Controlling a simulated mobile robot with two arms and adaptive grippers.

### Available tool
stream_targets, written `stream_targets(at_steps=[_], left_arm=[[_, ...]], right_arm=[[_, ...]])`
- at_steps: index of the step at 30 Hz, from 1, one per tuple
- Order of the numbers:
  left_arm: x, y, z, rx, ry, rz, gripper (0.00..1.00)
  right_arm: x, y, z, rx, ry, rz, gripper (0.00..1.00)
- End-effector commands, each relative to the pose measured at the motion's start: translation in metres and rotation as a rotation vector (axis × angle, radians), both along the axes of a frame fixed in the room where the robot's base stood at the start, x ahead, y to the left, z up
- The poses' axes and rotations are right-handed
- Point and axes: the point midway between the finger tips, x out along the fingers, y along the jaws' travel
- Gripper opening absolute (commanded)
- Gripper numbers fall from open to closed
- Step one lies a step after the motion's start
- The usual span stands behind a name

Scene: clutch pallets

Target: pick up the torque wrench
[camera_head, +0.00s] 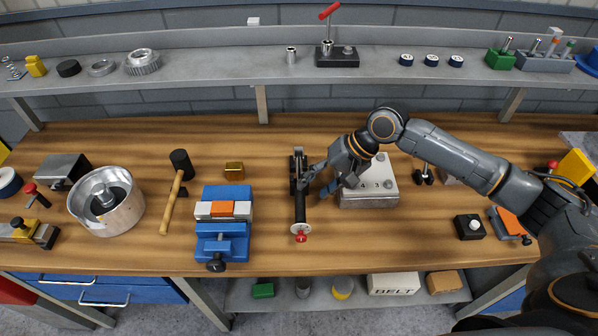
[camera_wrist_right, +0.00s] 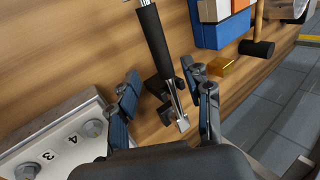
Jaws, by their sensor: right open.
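The torque wrench (camera_head: 300,210) has a black grip with a red end towards the table's front edge. Its metal shaft runs back to a small black holder (camera_head: 297,160). In the right wrist view the wrench (camera_wrist_right: 155,38) runs down from the top, its shaft passing between my fingers. My right gripper (camera_head: 322,183) is open, just right of the wrench in the head view; its fingers (camera_wrist_right: 160,80) stand apart on either side of the shaft in the wrist view. Whether they touch it I cannot tell. My left gripper is not in view.
A grey box with numbered knobs (camera_head: 355,200) stands close to the right of my gripper. A blue vise (camera_head: 222,245), a small brass block (camera_head: 234,171), a hammer (camera_head: 173,195) and a metal pot (camera_head: 125,215) are to the left. A shelf (camera_head: 220,72) runs along the back.

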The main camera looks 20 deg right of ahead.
Motion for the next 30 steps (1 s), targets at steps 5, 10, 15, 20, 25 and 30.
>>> stream_targets(at_steps=[5,10,15,20,25,30], left_arm=[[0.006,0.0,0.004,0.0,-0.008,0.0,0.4],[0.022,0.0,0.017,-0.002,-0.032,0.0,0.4],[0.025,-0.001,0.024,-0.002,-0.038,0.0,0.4],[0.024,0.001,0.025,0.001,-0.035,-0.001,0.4],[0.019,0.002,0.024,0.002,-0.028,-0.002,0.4],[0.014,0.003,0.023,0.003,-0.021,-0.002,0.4]], right_arm=[[0.002,0.007,-0.011,0.0,-0.001,0.001,0.5],[0.008,0.02,-0.023,0.001,0.002,0.002,0.5],[0.013,0.032,-0.045,0.0,0.001,0.001,0.5],[0.014,0.036,-0.053,-0.001,0.0,0.001,0.5],[0.014,0.036,-0.053,-0.001,0.0,0.001,0.5],[0.014,0.036,-0.053,-0.001,-0.001,0.002,0.15]])
